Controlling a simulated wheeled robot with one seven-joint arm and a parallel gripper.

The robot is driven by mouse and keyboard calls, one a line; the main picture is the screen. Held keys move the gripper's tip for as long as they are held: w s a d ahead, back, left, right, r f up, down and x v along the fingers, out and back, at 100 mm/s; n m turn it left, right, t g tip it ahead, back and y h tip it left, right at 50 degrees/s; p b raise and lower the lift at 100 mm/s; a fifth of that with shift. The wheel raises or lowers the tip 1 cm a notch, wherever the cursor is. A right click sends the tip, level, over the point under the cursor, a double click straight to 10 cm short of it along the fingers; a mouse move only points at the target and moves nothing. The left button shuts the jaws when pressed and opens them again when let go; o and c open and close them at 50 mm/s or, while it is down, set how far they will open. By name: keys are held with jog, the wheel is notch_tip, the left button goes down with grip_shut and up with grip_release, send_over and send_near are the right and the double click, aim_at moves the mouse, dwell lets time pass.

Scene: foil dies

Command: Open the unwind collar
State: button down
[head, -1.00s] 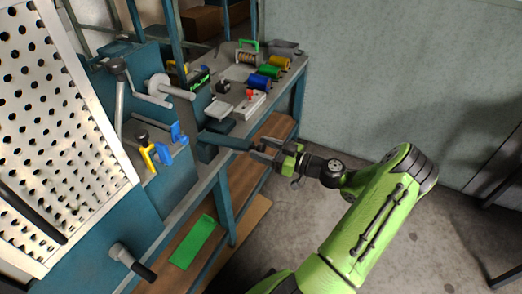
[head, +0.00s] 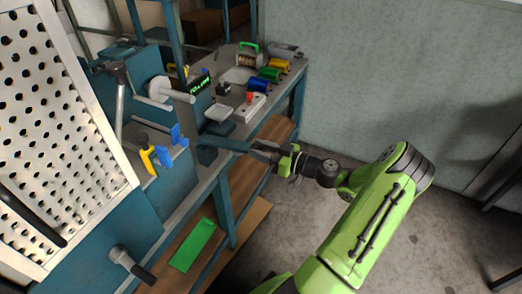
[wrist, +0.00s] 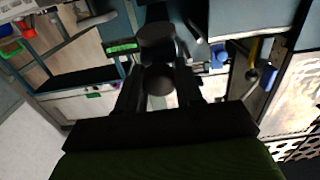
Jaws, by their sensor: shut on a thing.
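My gripper (head: 272,151) is right of the bench's blue machine, in front of the bench edge. It is shut on the outer end of a dark bar-like handle (head: 226,143), which points left towards the machine. In the wrist view a dark round knob (wrist: 159,80) sits between the fingers, with another dark rounded part (wrist: 156,40) beyond it. A pale disc and shaft (head: 160,88) project from the machine above and left. I cannot tell which part is the unwind collar or whether it is open; the handle's inner end is unclear.
A yellow clamp-like part (head: 148,158) and a blue one (head: 179,135) stand on the machine. A green display (head: 200,86), a box with a red knob (head: 249,103) and coloured rolls (head: 268,74) are on the bench.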

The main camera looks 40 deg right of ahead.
jog(key=r+g+p, duration=0.1)
jog(key=w+r+p, duration=0.1)
jog(key=r, duration=0.1)
jog(key=shift+a+r+g+h, duration=0.15)
jog(key=shift+r+g+h, duration=0.15)
jog(key=shift+g, duration=0.1)
jog(key=shift+f, duration=0.1)
jog(key=c, duration=0.8)
grip_release()
jog(key=shift+o, duration=0.2)
jog(key=p+v, duration=0.2)
jog(key=v, duration=1.4)
jog(key=shift+f, duration=0.15)
